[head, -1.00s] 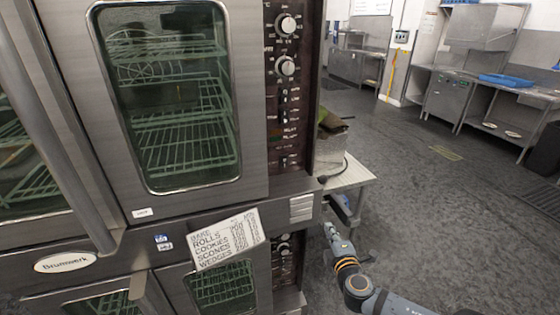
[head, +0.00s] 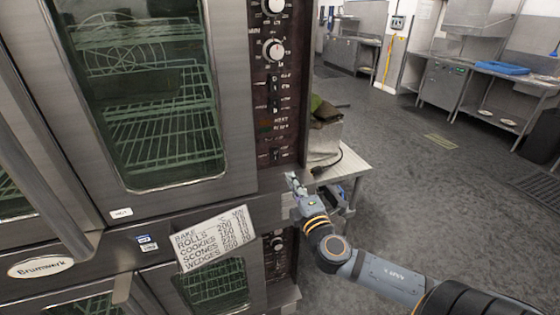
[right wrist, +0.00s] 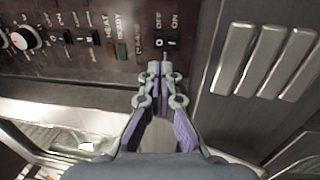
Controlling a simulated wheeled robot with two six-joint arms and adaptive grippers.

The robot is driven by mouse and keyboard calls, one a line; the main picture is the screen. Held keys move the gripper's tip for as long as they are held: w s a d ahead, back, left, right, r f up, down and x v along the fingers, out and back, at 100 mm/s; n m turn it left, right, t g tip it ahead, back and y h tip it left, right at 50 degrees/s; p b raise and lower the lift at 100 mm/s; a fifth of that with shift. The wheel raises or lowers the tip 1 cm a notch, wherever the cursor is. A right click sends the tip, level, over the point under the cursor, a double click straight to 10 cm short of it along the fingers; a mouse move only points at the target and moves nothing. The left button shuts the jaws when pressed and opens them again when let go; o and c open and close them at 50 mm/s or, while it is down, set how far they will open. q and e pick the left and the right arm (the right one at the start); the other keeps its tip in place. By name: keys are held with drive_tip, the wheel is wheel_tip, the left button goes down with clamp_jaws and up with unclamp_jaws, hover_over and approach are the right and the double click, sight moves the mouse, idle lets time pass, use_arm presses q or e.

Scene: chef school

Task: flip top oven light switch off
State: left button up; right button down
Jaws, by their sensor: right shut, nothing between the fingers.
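The top oven's dark control panel (head: 280,95) runs down the right of its glass door in the head view. My right gripper (head: 292,180) is near the panel's lower end. In the right wrist view the gripper (right wrist: 160,68) is shut and empty, its fingertips just below the switch. I cannot tell whether they touch it. My left gripper is out of view.
More switches and a knob (right wrist: 25,38) lie further along the panel. Metal vent slats (right wrist: 250,62) are right of the switch in the wrist view. A small table (head: 345,165) stands beside the oven. The grey floor (head: 440,200) to the right is open.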

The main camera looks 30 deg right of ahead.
sight(276, 152)
drive_tip(key=p+x, duration=0.3)
drive_tip(key=x, duration=0.6)
drive_tip(key=shift+w+r, duration=0.15)
drive_tip(key=shift+w, duration=0.35)
drive_tip(key=shift+w+d+r, duration=0.1)
drive_tip(key=shift+w, duration=0.15)
drive_tip(key=shift+s, duration=0.1)
